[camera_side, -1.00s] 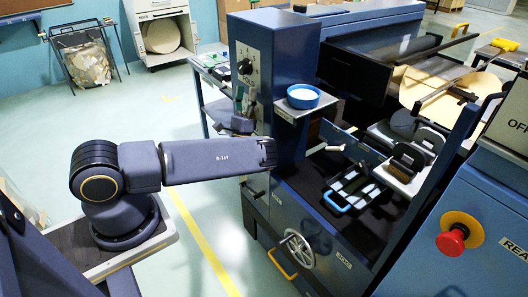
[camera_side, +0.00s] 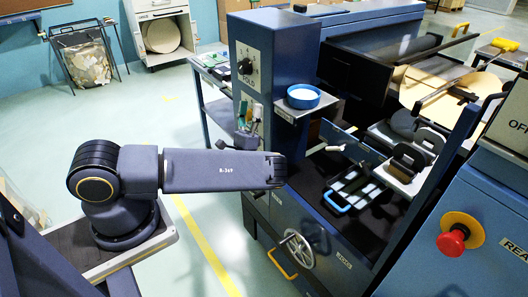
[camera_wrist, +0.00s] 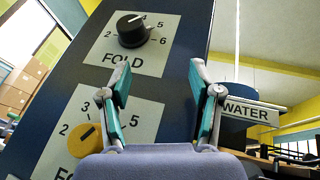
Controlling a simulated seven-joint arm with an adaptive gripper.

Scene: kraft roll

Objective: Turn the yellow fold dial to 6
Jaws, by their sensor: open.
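The yellow dial (camera_wrist: 84,140) is in the wrist view at lower left, on a pale plate with numbers such as 2, 3 and 5 around it. Part of its plate and label is hidden by my gripper, and I cannot tell which number it points to. My gripper (camera_wrist: 163,80) is open and empty, its teal-padded fingers apart. The left finger overlaps the dial's plate in the picture; the dial is left of both fingers, not between them. In the side view my gripper (camera_side: 250,113) is in front of the blue cabinet, and the yellow dial cannot be made out.
A black dial (camera_wrist: 132,30) marked FOLD sits above the yellow one; it also shows in the side view (camera_side: 246,66). A WATER sign (camera_wrist: 252,112) is to the right. A blue round dish (camera_side: 303,96) stands on a shelf beside the cabinet. A handwheel (camera_side: 298,249) is below.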

